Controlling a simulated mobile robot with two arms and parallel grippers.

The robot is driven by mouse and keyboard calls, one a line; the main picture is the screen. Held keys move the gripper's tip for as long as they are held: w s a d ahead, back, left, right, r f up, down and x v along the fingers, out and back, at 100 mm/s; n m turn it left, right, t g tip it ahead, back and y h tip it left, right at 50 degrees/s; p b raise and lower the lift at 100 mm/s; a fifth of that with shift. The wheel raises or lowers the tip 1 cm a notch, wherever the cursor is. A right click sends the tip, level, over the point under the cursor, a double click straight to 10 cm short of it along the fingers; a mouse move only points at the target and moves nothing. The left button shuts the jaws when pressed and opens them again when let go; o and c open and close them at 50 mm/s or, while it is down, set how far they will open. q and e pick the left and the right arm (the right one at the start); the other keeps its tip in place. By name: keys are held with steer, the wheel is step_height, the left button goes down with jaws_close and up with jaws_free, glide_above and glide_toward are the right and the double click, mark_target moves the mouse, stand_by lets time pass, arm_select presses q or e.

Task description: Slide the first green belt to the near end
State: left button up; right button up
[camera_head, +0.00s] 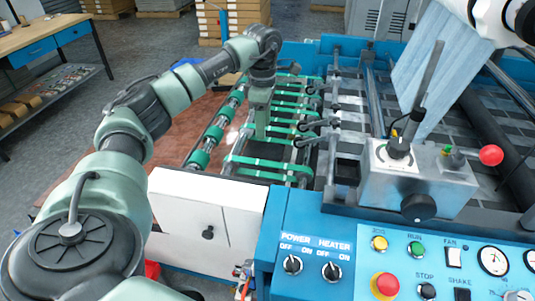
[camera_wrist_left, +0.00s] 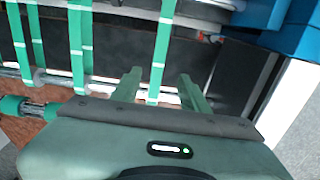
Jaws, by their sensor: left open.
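Several narrow green belts run side by side across the rollers of the blue machine. The nearest green belt (camera_head: 272,164) lies at the near end of the row in the head view. My left gripper (camera_head: 261,135) points down over the belts, just beyond that nearest one. In the left wrist view my left gripper (camera_wrist_left: 161,80) is open, its two fingers spread on either side of one green belt (camera_wrist_left: 162,42). The belt passes between the fingers; I cannot tell whether either finger touches it. My right gripper is not in view.
A roller with green sleeves (camera_head: 213,135) runs along the left side of the belts. A white panel (camera_head: 205,215) and the blue control panel (camera_head: 310,240) stand at the near side. Black-handled levers (camera_head: 318,124) stick out right of the belts.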

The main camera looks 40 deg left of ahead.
arm_select(q)
steer(key=b, duration=0.3)
glide_above(264, 162)
step_height(264, 162, down, 5)
steer(key=shift+s+f+p, duration=0.15)
steer(key=shift+f+p, duration=0.35)
steer(key=shift+f, duration=3.25)
steer(key=shift+d, duration=0.1)
jaws_close()
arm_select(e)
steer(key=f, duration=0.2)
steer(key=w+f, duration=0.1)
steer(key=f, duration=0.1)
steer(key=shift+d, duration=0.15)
